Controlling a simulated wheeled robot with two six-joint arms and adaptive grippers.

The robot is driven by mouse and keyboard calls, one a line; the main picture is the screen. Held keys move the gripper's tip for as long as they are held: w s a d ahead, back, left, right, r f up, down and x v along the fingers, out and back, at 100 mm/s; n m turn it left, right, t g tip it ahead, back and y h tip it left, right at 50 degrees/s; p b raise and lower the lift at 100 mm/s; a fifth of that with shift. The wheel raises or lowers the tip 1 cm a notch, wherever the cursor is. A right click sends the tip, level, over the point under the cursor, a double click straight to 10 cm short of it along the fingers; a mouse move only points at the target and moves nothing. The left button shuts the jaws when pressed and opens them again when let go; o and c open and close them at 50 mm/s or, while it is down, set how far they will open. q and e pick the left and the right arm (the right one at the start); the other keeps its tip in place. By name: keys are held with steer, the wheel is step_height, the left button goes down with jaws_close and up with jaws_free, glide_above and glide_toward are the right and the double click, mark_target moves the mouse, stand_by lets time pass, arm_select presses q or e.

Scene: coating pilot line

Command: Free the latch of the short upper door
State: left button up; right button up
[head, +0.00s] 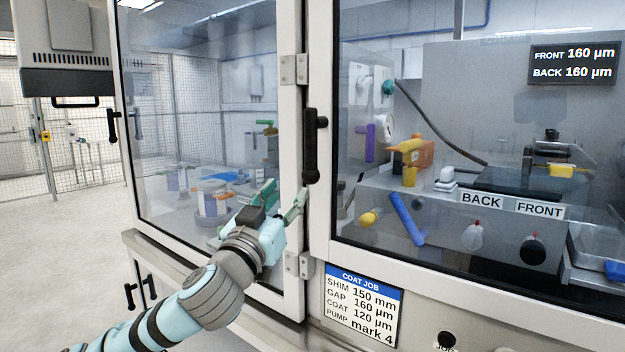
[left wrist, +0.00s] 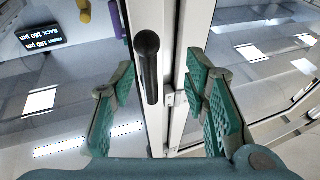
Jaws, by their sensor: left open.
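Two glazed upper doors meet near a corner post: a left door (head: 290,180) and a right door (head: 322,215). A black upright handle (head: 313,145) is on the white frame at the right door's left edge. The left door has another black handle (head: 113,126) at its far left edge. I cannot tell which door is the short one. My left gripper (head: 281,197) is open and empty, just below and left of the nearer handle. In the left wrist view that handle (left wrist: 149,68) stands between the spread fingers (left wrist: 160,82), seemingly ahead of them. My right gripper is out of view.
Metal hinges (head: 294,69) sit on the post. Below the left door is a lower cabinet with dark handles (head: 131,296). A COAT JOB card (head: 360,305) is below the right door. Behind the glass are coating equipment and coloured parts. Open floor (head: 60,260) lies at left.

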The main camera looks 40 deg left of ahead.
arm_select(q)
steer(key=t, duration=0.2)
glide_toward(309, 142)
steer(key=shift+h, duration=0.4)
steer(key=p+x, duration=0.4)
steer(key=x, duration=0.1)
steer(key=p+x, duration=0.3)
steer(key=x, duration=0.2)
steer(key=shift+w+a+r+p, duration=0.15)
steer(key=shift+a+r+p, duration=0.05)
steer(key=shift+a+p, duration=0.15)
steer(key=shift+w, duration=0.35)
steer(key=shift+a, duration=0.1)
jaws_close()
